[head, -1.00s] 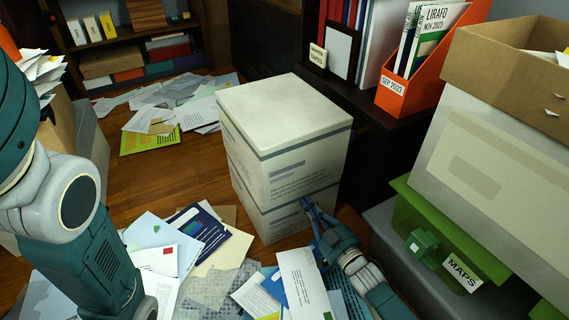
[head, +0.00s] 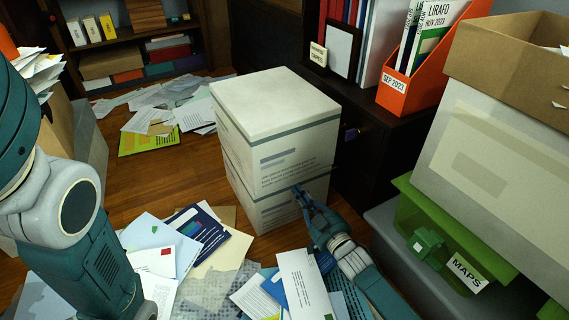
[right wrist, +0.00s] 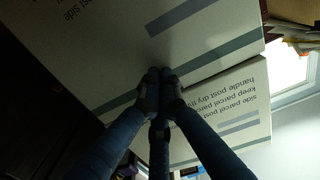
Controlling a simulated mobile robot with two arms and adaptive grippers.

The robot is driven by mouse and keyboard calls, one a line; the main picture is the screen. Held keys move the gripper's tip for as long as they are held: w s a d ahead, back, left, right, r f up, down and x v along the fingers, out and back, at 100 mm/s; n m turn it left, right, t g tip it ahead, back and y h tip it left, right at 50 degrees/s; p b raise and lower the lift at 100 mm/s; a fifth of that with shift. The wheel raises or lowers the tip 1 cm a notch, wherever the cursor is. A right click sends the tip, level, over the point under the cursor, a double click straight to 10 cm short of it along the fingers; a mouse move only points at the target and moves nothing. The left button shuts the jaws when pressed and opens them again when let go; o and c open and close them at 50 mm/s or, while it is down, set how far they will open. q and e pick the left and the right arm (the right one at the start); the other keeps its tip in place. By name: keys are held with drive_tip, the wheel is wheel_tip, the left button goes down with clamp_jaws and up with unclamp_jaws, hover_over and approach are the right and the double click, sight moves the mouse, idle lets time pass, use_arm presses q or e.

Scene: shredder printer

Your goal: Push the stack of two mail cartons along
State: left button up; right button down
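The stack of two white mail cartons stands upright on the wooden floor in the middle of the head view, the upper carton (head: 275,110) resting on the lower carton (head: 262,210). Both have grey-green bands and printed text. My right gripper (head: 300,193) is at their front right face, near the seam. In the right wrist view its fingertips (right wrist: 160,78) are drawn together with nothing held, against or very close to the lower carton (right wrist: 105,50); the upper carton (right wrist: 225,120) shows beside it. My left arm is at the left edge of the head view; its gripper is not visible.
A dark cabinet (head: 365,165) stands close to the right of the stack. Loose papers (head: 170,240) cover the floor in front, and more papers (head: 175,105) lie behind to the left. A green bin (head: 430,235) is at the right. Bare floor (head: 165,180) lies left of the stack.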

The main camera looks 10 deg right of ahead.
sight(292, 183)
drive_tip(key=shift+b+x, duration=1)
drive_tip(key=shift+x, duration=1.3)
drive_tip(key=shift+r, duration=0.1)
drive_tip(key=shift+w, duration=0.1)
drive_tip(key=b+x, duration=0.4)
drive_tip(key=x, duration=0.9)
drive_tip(key=shift+w+a+b, duration=0.25)
drive_tip(key=shift+w+b, duration=0.05)
idle(0.5)
